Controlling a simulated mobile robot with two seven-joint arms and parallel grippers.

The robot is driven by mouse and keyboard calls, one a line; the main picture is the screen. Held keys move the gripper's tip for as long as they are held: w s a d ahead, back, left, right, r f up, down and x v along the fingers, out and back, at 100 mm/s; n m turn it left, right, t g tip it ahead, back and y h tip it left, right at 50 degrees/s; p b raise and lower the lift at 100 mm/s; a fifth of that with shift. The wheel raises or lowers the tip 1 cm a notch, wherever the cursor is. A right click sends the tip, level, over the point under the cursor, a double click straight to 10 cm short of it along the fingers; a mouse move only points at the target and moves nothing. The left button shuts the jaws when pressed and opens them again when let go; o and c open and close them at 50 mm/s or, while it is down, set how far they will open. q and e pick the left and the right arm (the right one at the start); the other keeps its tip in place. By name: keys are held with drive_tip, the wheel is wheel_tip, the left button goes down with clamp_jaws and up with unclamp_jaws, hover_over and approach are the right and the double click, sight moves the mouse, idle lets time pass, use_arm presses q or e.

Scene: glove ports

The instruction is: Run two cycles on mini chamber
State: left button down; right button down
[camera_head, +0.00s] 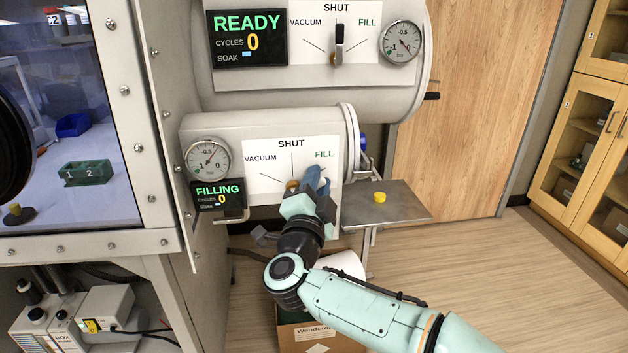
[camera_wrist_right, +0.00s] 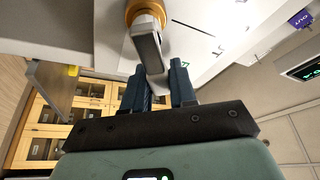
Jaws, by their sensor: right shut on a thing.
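The mini chamber (camera_head: 270,130) is the lower, smaller cylinder; its display (camera_head: 218,195) reads FILLING, cycles 0. Its dial gauge (camera_head: 207,160) sits above the display; the needle is too small to read surely. Its valve panel (camera_head: 262,172) is marked VACUUM, SHUT and FILL. My right gripper (camera_head: 318,178) is at the valve's lower right, on the FILL side, and covers most of the handle. In the right wrist view the grey valve handle (camera_wrist_right: 149,48) on its orange hub reaches between the two fingers (camera_wrist_right: 160,78), which are shut on it. My left gripper is not in view.
The larger chamber (camera_head: 320,100) above shows READY, cycles 0, its handle (camera_head: 339,42) upright at SHUT. A grey shelf (camera_head: 405,205) with a yellow piece (camera_head: 380,197) stands right of the mini chamber. A cardboard box (camera_head: 320,335) is below my arm. Floor at right is clear.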

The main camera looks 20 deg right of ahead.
drive_tip(key=shift+f+m, duration=0.2)
drive_tip(key=shift+m, duration=0.3)
drive_tip(key=c, duration=1)
unclamp_jaws()
drive_tip(key=shift+d, duration=0.1)
drive_tip(key=shift+s, duration=0.1)
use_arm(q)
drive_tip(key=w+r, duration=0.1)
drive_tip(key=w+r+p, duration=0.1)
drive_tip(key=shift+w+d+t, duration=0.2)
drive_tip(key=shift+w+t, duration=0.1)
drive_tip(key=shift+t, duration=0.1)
use_arm(e)
drive_tip(key=v, duration=1.3)
drive_tip(key=shift+a+r, duration=0.15)
drive_tip(key=shift+a, duration=0.05)
